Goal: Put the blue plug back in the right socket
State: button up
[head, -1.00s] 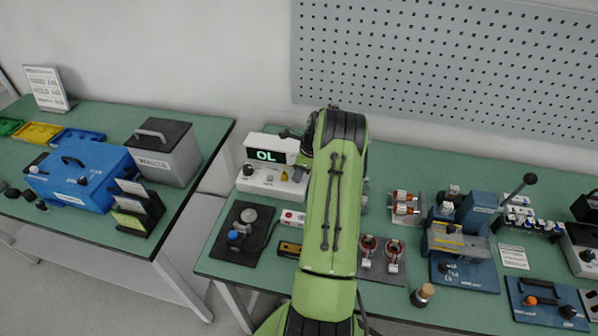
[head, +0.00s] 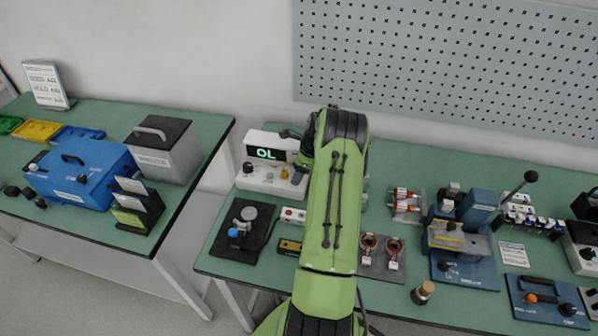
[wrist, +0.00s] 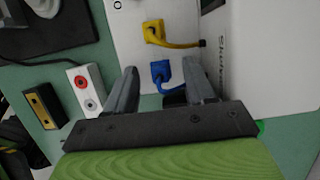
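The blue plug (wrist: 160,72) shows in the wrist view against the face of the white meter (wrist: 125,45), with a blue cable trailing toward my gripper. A yellow plug (wrist: 154,32) with a yellow cable sits on the same face, farther up the picture. My gripper (wrist: 161,78) is open, one finger on each side of the blue plug, with visible gaps to both. I cannot tell whether the plug is seated in a socket. The socket openings under the plugs are hidden. In the head view the meter (head: 262,178) reads "OL", and my arm hides my gripper and the blue plug.
A dark plate with a blue-capped clamp (head: 233,233) is at the bench's left end. Coil parts (head: 393,250) and a blue press (head: 465,245) stand right of my arm.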

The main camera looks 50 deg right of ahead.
jog(key=shift+r, duration=0.15)
jog(key=p+v, duration=0.1)
jog(key=v, duration=1.4)
jog(key=shift+r+p, duration=0.25)
jog(key=shift+p, duration=0.05)
